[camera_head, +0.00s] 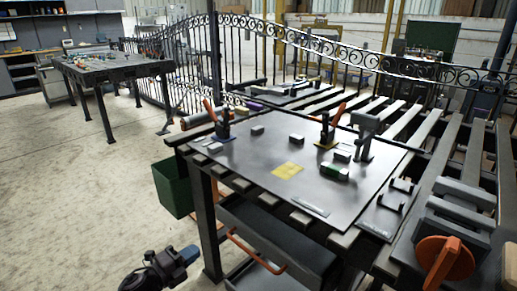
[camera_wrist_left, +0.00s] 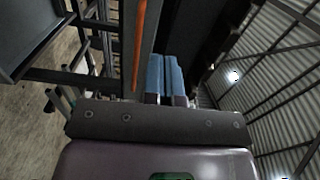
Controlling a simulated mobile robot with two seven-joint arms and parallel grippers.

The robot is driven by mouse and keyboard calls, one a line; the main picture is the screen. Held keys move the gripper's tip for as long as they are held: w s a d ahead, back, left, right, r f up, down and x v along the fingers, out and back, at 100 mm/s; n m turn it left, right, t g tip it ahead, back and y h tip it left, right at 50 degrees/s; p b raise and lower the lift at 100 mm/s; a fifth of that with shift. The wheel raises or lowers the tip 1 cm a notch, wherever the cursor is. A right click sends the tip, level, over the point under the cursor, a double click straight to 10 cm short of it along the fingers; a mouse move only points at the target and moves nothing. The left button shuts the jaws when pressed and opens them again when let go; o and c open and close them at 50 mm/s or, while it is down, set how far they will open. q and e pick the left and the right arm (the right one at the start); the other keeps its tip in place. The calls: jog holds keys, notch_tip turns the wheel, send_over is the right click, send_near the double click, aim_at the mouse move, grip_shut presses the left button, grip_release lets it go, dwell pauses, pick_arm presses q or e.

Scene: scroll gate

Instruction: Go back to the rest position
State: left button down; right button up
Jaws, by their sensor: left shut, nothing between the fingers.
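My left gripper (camera_head: 186,256) shows at the lower left of the head view, with blue fingertips pointing right. It is in front of the workbench and below its top, apart from it, over the bare floor. In the left wrist view its two blue fingers (camera_wrist_left: 165,76) lie side by side, shut, with nothing between them. My right gripper is not in view.
The workbench (camera_head: 253,176) carries clamps with orange handles, small grey blocks and a yellow square. A dark drawer unit with an orange handle (camera_head: 256,252) is under it, near my left gripper. A green bin (camera_head: 172,189) hangs at its left. Open floor (camera_head: 70,190) lies left.

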pick_arm(q)
jog(key=s+a+r+n+g+y+p, duration=0.1)
jog(key=s+n+y+p, duration=0.4)
jog(key=s+n, duration=0.7)
jog(key=s+a+r+n+g+y+p, duration=0.2)
jog(key=s+n+y+p, duration=0.3)
jog(key=s+n, duration=0.7)
jog(key=s, duration=1.6)
jog(key=shift+s+a+r+y+p, duration=0.3)
jog(key=shift+a+y+p, duration=0.05)
jog(key=shift+a+y, duration=0.05)
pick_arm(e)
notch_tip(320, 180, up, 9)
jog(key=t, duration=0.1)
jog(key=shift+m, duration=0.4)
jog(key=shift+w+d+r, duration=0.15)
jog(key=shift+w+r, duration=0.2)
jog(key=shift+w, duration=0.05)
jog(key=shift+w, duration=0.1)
